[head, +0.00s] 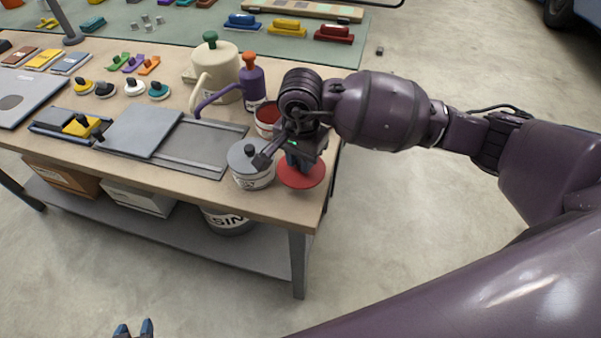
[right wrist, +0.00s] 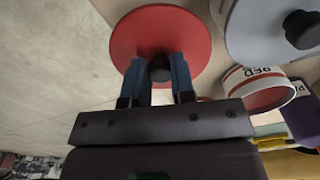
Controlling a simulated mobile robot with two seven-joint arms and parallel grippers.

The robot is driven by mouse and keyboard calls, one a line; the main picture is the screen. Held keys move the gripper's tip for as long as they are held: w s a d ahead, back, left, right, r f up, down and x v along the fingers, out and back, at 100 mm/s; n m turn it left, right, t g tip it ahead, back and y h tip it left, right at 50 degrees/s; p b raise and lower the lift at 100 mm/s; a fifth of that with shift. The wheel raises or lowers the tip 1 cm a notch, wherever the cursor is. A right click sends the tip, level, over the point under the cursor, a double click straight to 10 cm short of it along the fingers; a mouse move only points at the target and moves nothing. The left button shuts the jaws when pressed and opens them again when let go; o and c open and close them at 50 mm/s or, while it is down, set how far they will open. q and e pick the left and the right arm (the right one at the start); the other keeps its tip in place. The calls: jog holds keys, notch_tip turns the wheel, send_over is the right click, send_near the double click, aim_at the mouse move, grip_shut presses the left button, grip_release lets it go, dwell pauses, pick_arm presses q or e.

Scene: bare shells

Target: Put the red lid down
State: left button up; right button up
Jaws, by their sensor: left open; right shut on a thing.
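The red lid (head: 302,176) is a flat disc at the near right corner of the workbench; it also shows in the right wrist view (right wrist: 150,32). My right gripper (right wrist: 159,72) is shut on the lid's black knob, with a blue finger on each side; in the head view it (head: 296,160) is above the lid. I cannot tell whether the lid touches the bench top. The open pot marked RED (right wrist: 262,92) stands behind the lid, with red inside; it is partly hidden in the head view (head: 264,128). My left gripper (head: 133,328) is open and empty, low at the bottom edge.
A white pot with a grey lid (head: 242,162) stands just left of the red lid. A purple can (head: 252,82) and a cream watering can (head: 213,66) stand behind. A grey sliding tray (head: 212,150) fills the bench further left. The bench's right edge is close to the lid.

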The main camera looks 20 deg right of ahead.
aim_at(300, 175)
jog(key=shift+f, duration=2.6)
jog(key=shift+f, duration=0.15)
jog(key=o, duration=0.9)
notch_tip(300, 175, up, 12)
jog(key=shift+r, duration=0.2)
